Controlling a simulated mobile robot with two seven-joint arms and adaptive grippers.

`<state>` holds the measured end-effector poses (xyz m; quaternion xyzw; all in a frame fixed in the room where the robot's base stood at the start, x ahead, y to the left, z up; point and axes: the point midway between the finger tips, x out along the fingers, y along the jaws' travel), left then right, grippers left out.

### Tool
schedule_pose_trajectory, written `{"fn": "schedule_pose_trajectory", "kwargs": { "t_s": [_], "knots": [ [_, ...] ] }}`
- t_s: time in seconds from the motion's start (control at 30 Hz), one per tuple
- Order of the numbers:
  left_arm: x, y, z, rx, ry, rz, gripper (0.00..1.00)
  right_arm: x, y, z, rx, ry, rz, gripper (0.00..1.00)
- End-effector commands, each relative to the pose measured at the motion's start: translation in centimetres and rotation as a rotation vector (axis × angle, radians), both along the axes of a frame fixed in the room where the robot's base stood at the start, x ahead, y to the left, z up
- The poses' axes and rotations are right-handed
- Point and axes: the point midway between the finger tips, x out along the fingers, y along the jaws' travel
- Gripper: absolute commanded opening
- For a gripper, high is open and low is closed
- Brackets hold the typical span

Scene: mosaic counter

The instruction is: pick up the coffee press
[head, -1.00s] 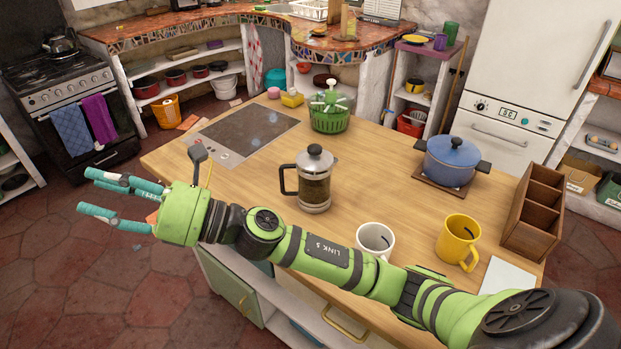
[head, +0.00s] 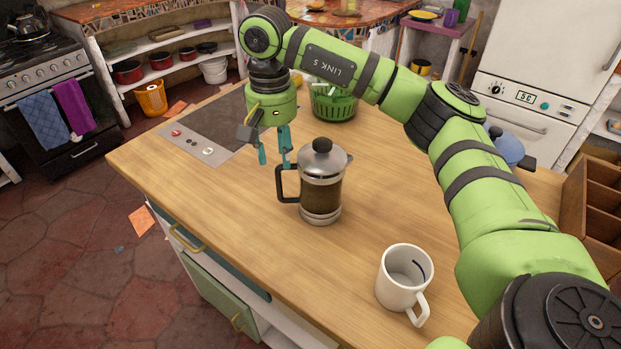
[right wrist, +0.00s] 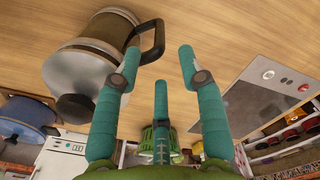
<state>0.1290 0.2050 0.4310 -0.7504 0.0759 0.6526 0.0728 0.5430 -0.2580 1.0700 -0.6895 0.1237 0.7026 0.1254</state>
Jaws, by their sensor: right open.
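The coffee press (head: 321,184) stands upright on the wooden counter in the head view, with a steel lid, dark knob and black handle on its left side. My right gripper (head: 274,158) points down just left of and behind the press, near the handle. Its teal fingers are spread and hold nothing. In the right wrist view the press (right wrist: 92,58) is at the upper left, and its black handle (right wrist: 151,40) reaches in beside the left fingertip of the gripper (right wrist: 158,70). I cannot tell whether finger and handle touch. My left gripper is out of view.
A white mug (head: 402,280) stands on the counter in front of the press. A green basket (head: 333,104) is behind it, and a cooktop (head: 205,128) lies at the back left. A blue pot (head: 507,148) is partly hidden by my arm. The counter's front left is clear.

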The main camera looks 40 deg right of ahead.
Motion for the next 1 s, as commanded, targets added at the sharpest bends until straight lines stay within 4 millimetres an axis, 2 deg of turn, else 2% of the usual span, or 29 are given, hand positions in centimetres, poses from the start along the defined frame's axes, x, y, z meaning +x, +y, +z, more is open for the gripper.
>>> {"fn": "schedule_pose_trajectory", "kwargs": {
  "t_s": [0.03,0.1,0.17,0.3,0.4,0.47,0.63,0.77,0.93,1.0],
  "knots": [
    [0.5,0.0,-0.9,0.0,-0.007,0.0,0.41,0.0,0.0,-0.8,0.0,-0.003,0.002,0.41],
    [0.0,0.3,-1.0,0.004,-0.002,0.0,0.41,0.0,0.0,-1.2,-0.001,-0.002,0.002,0.41],
    [-1.5,1.0,-0.8,0.013,0.021,-0.003,0.41,0.0,0.0,-1.6,-0.001,-0.001,0.002,0.41],
    [-5.7,2.4,-0.2,0.036,0.091,-0.005,0.41,0.0,0.0,-2.9,-0.001,0.002,0.002,0.41],
    [-6.8,2.7,0.6,0.038,0.108,-0.005,0.41,0.3,-0.1,-4.0,-0.001,0.003,0.001,0.41],
    [-6.6,2.6,1.3,0.038,0.104,-0.005,0.41,0.5,-0.2,-4.9,-0.001,0.004,0.0,0.41],
    [-4.3,2.1,1.9,0.03,0.066,-0.004,0.41,0.6,-0.2,-7.3,0.0,0.001,0.002,0.41],
    [-2.7,1.4,2.0,0.019,0.041,-0.002,0.41,0.6,-0.2,-8.0,0.001,-0.001,0.002,0.41],
    [-2.7,0.9,1.9,0.013,0.042,0.0,0.41,0.7,-0.2,-8.0,0.001,-0.001,0.002,0.41],
    [-3.0,1.0,1.9,0.014,0.046,-0.001,0.41,0.7,-0.2,-8.0,0.001,-0.001,0.002,0.12]
  ]
}}
